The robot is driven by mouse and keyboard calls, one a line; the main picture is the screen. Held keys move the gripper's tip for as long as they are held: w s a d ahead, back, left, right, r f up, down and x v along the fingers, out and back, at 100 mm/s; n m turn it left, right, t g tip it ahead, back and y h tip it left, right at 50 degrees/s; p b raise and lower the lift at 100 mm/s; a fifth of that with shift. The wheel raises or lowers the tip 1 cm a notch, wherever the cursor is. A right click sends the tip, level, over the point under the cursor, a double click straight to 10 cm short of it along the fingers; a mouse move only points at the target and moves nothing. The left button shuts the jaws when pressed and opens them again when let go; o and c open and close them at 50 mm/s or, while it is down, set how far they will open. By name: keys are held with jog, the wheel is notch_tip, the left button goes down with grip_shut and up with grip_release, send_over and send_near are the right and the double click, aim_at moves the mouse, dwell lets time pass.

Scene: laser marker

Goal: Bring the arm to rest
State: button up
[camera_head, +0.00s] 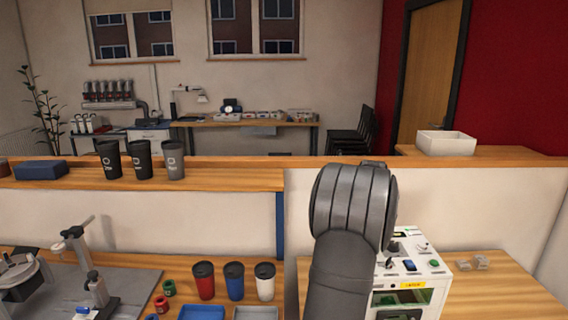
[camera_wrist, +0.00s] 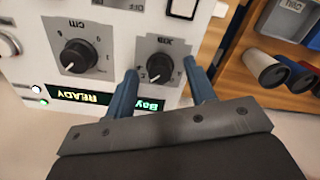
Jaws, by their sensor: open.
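In the wrist view my gripper (camera_wrist: 161,68) is open, with two blue fingers apart and nothing held. The fingers point at the front of a white control panel (camera_wrist: 110,40). A black right-hand knob (camera_wrist: 159,67) appears between the fingertips; I cannot tell how far they are from it. A second black knob (camera_wrist: 77,56) is to the left. Below are a lit display reading READY (camera_wrist: 88,98) and another green-lettered display (camera_wrist: 150,104). In the head view my dark arm (camera_head: 350,230) stands upright in front of the white machine (camera_head: 425,268), and my gripper is hidden.
Several dark cups (camera_head: 142,162) stand on the ledge behind. A metal fixture (camera_head: 95,285) is at left. The bench (camera_head: 500,298) right of the machine is mostly clear.

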jog(key=shift+n, duration=1.2)
